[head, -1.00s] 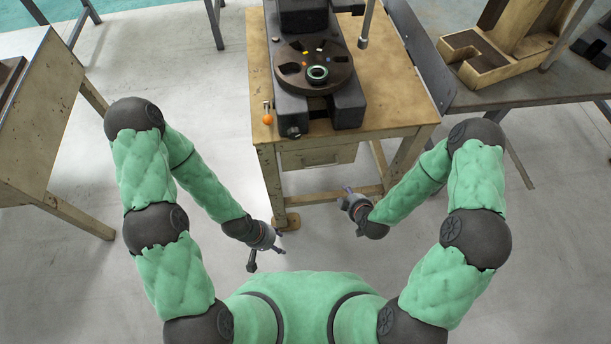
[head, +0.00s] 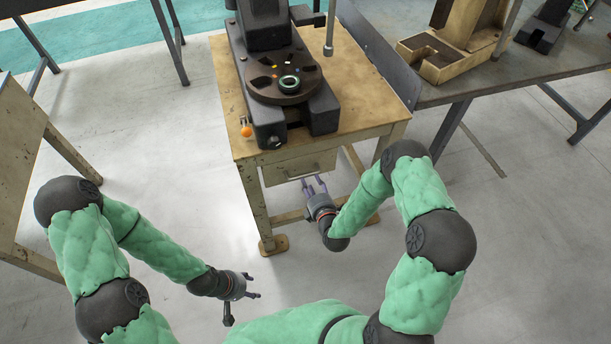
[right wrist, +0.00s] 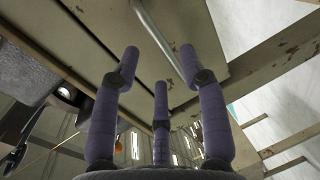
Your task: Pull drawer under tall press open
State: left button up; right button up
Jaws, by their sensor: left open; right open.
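The tall black press (head: 258,25) stands on a worn wooden-topped table. The cream drawer (head: 291,171) is below the table's front edge and looks flush with the frame. My right gripper (head: 314,187) is open with its fingers pointing at the drawer's lower front. In the right wrist view, a metal bar handle (right wrist: 157,38) crosses the drawer front (right wrist: 196,22) between the spread purple fingers (right wrist: 160,75). The gripper is not closed on the handle; I cannot tell if any finger touches it. My left gripper (head: 255,285) is open and empty above the floor.
The press table's wooden top (head: 365,85) shows a small orange ball knob (head: 246,131) at its left. Another table (head: 20,150) stands at left. The floor before the drawer is clear.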

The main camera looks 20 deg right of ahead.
aim_at(307, 175)
jog(key=b+x, duration=0.1)
jog(key=x, duration=0.5)
grip_shut()
